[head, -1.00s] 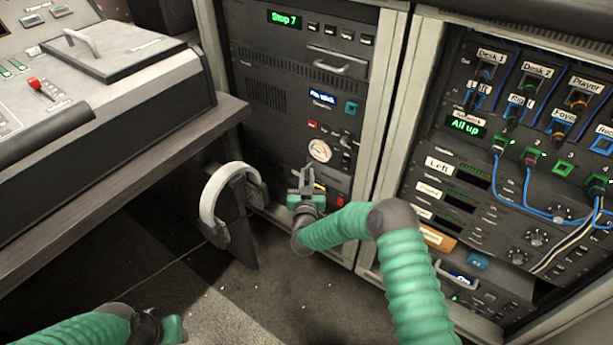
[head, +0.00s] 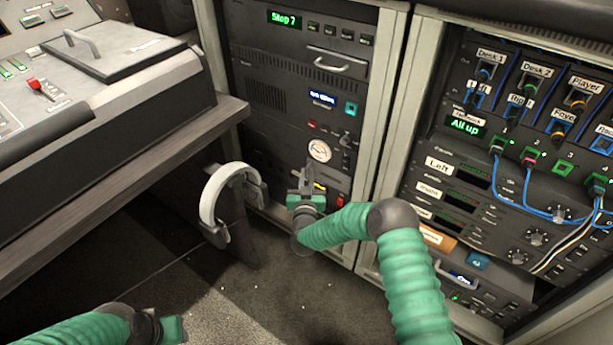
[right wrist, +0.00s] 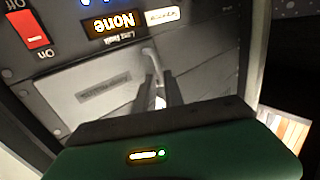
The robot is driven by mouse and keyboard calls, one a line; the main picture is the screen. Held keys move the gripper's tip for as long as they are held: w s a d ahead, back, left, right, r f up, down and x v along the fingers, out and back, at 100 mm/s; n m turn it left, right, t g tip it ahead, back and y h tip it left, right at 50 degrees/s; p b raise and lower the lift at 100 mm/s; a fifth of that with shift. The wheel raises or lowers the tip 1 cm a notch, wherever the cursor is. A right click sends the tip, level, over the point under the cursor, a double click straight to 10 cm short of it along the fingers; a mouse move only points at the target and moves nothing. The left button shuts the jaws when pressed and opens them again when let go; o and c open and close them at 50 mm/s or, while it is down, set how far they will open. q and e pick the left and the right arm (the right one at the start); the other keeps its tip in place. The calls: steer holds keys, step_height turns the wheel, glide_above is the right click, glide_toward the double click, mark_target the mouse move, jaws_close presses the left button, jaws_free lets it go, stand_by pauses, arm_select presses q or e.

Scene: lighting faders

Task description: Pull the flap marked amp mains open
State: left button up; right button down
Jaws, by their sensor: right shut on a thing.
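My right gripper (head: 306,180) is at the lower part of the left rack, below the round gauge. In the right wrist view, its fingers (right wrist: 158,92) are shut on the small handle (right wrist: 152,62) of a pale grey flap (right wrist: 70,105). In the head view my gripper hides most of this flap. My left gripper (head: 172,328) is low at the left, far from the rack; its jaws are too small to judge.
A red switch (right wrist: 30,35) and a lit display (right wrist: 113,25) sit close to the flap. The right rack (head: 450,165) has hanging blue cables. The desk (head: 120,165) fills the left; floor is clear in front.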

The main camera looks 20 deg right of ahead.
steer(key=shift+a, duration=0.35)
